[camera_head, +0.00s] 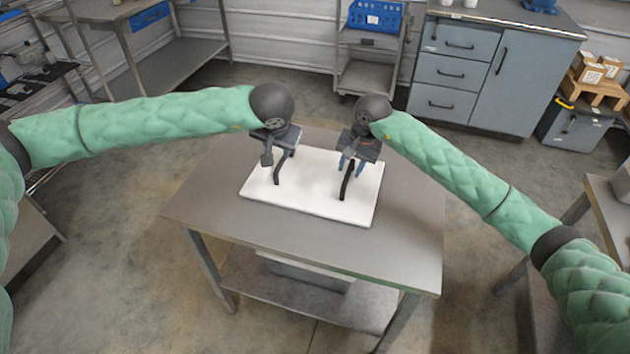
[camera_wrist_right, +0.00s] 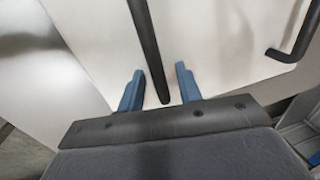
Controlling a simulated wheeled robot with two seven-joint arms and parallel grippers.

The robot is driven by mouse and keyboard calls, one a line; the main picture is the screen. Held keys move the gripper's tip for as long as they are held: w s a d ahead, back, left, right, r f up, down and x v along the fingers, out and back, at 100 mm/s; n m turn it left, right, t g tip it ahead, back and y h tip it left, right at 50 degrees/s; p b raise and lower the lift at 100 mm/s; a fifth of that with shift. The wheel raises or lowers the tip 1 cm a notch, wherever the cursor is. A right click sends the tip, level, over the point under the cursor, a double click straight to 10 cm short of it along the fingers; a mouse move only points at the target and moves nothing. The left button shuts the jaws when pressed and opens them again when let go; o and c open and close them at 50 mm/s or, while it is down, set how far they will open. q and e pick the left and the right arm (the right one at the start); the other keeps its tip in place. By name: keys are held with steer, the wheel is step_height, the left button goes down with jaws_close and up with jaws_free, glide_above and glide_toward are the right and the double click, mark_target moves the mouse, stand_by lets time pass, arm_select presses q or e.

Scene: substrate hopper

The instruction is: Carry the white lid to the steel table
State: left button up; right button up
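The white lid (camera_head: 318,190) lies flat on top of the grey steel table (camera_head: 225,225), with two black bar handles. My right gripper (camera_head: 351,165) is over the right handle (camera_head: 346,184). In the right wrist view its blue fingers (camera_wrist_right: 158,88) are apart, one on each side of the black handle (camera_wrist_right: 148,50), with gaps on both sides. My left gripper (camera_head: 281,154) is at the left handle (camera_head: 278,175); its fingers are small and partly hidden, so I cannot tell whether they touch it.
The table has a lower shelf (camera_head: 290,295) with a grey box-like item on it. A cart with a blue crate (camera_head: 375,15) and a grey cabinet (camera_head: 485,70) stand behind. Another workbench (camera_head: 185,65) is at the back left. Open floor surrounds the table.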

step_height(320, 180, up, 11)
steer(key=d, duration=0.2)
steer(key=shift+s+r, duration=0.15)
steer(key=shift+s, duration=0.15)
steer(key=shift+d, duration=0.1)
stand_by(0.3)
